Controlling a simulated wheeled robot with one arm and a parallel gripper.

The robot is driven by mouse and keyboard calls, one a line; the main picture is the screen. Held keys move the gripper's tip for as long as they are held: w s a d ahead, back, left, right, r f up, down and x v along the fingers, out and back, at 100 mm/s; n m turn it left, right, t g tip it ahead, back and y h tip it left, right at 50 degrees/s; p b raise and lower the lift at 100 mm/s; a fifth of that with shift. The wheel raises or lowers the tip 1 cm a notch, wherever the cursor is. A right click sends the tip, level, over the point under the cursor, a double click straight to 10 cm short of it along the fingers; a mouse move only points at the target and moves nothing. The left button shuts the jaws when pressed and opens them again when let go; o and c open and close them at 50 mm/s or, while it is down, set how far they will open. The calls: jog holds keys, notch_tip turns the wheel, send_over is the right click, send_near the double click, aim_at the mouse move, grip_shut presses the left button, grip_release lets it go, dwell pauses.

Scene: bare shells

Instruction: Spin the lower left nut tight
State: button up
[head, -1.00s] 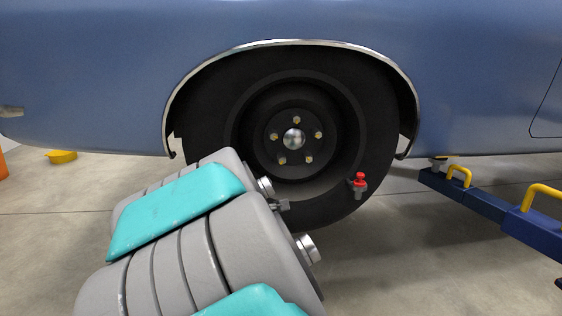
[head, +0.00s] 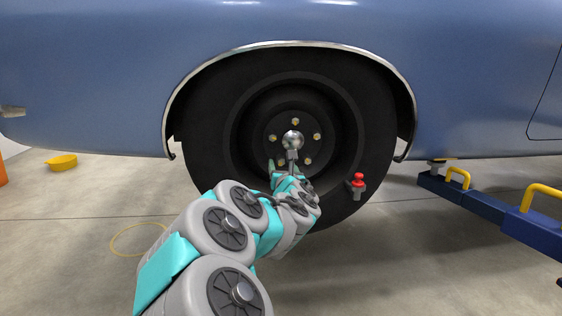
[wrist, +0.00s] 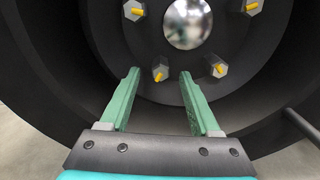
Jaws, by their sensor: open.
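The wheel (head: 345,180) is a dark tyre and rim under the blue car's arch, with a shiny round hub cap (wrist: 188,22) at its centre. Grey hex nuts with yellow stud ends ring the cap. The lower left nut (wrist: 160,72) shows in the wrist view between my gripper's fingertips, and in the head view (head: 281,162) just left of and below the cap. My gripper (wrist: 159,75) is open, its two green fingers pointing at the wheel on either side of that nut. I see no contact, and cannot tell the remaining depth. The lower right nut (wrist: 220,68) is just right of the right finger.
A red-topped peg (head: 358,181) stands at the tyre's lower right. A blue lift arm (head: 490,205) with yellow handles lies at right. A yellow dish (head: 62,162) and a thin yellow ring (head: 112,242) lie on the floor at left.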

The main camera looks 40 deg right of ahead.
aim_at(281, 162)
jog(key=shift+x, duration=2.75)
jog(key=shift+d, duration=0.1)
jog(key=shift+c, duration=0.3)
grip_shut()
